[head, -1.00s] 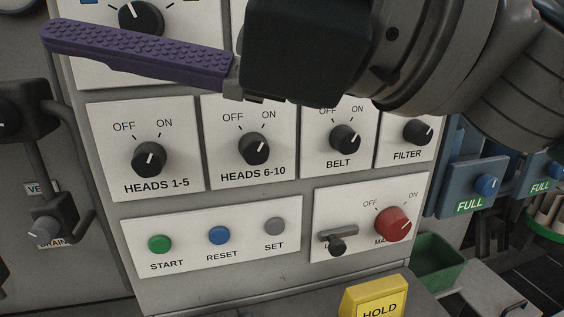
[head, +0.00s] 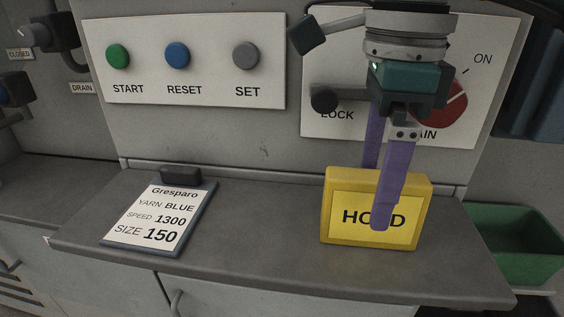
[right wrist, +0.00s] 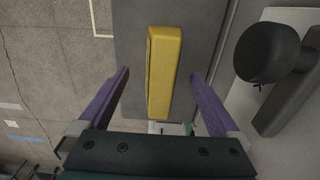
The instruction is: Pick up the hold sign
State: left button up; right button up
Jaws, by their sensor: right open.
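The yellow hold sign (head: 343,234) stands upright on the grey ledge (head: 270,255) below the control panel. In the right wrist view the sign (right wrist: 163,75) shows from above as a narrow yellow bar. My right gripper (head: 381,200) is open, pointing down, with one purple finger in front of the sign and the other behind it. In the right wrist view the fingers (right wrist: 160,75) lie on either side of the sign, with gaps between. The front finger hides part of the word HOLD. My left gripper is not in view.
A clipboard (head: 160,218) lies on the ledge to the left. Behind my right gripper are the black lock knob (head: 324,100) and the red main knob (head: 450,105). A green bin (head: 515,245) is at the right. The ledge between clipboard and sign is clear.

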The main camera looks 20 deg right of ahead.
jog(key=f, duration=0.5)
jog(key=shift+d+f, duration=0.2)
jog(key=c, duration=1.5)
jog(key=shift+r, duration=0.1)
